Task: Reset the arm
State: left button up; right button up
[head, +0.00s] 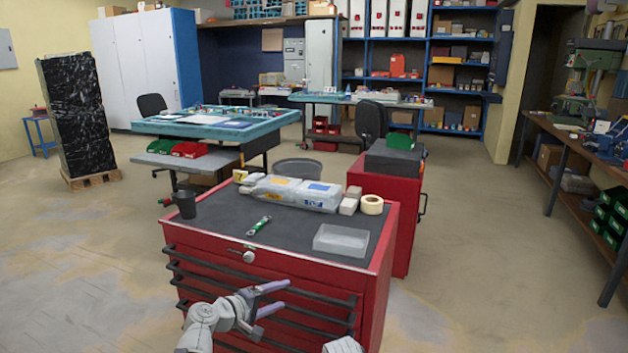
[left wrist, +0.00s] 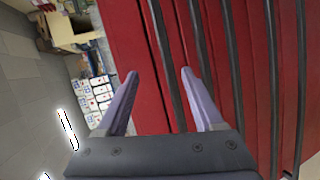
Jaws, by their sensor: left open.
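My left gripper (head: 284,296) is in front of the drawers of the red tool cabinet (head: 376,300), below the level of its top. Its two purple-grey fingers are apart with nothing between them. In the left wrist view my left gripper (left wrist: 160,72) is also open and empty, with the red drawer fronts (left wrist: 232,60) and their black handles beyond the fingers. A small grey piece at the bottom edge of the head view looks like part of my other arm, but no right gripper shows.
On the cabinet are a black cup (head: 185,204), a green tool (head: 258,225), plastic-wrapped packages (head: 292,193), a clear tray (head: 341,240) and a tape roll (head: 372,204). A lower red cabinet (head: 405,220) stands behind. Floor is open to the left and right.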

pick_arm(q)
jog(key=s+d+m+g+y+p, duration=0.1)
jog(key=s+d+m+g+p, duration=0.45)
jog(key=s+d, duration=0.25)
jog(key=s+a+r+m+g+y+p, duration=0.1)
jog(key=s+m+g+y+p, duration=0.2)
jog(key=s, duration=0.4)
jog(key=s+a+r+m+g+y+p, duration=0.1)
jog(key=s+r+m+g+y+p, duration=0.1)
jog(key=s+y+p, duration=0.4)
jog(key=s+m+g, duration=0.1)
jog(key=s+m, duration=0.1)
jog(key=shift+s+a+m+y+p, duration=0.3)
jog(key=shift+a+m+p, duration=0.05)
jog(key=shift+p, duration=0.05)
pick_arm(e)
notch_tip(320, 180, up, 18)
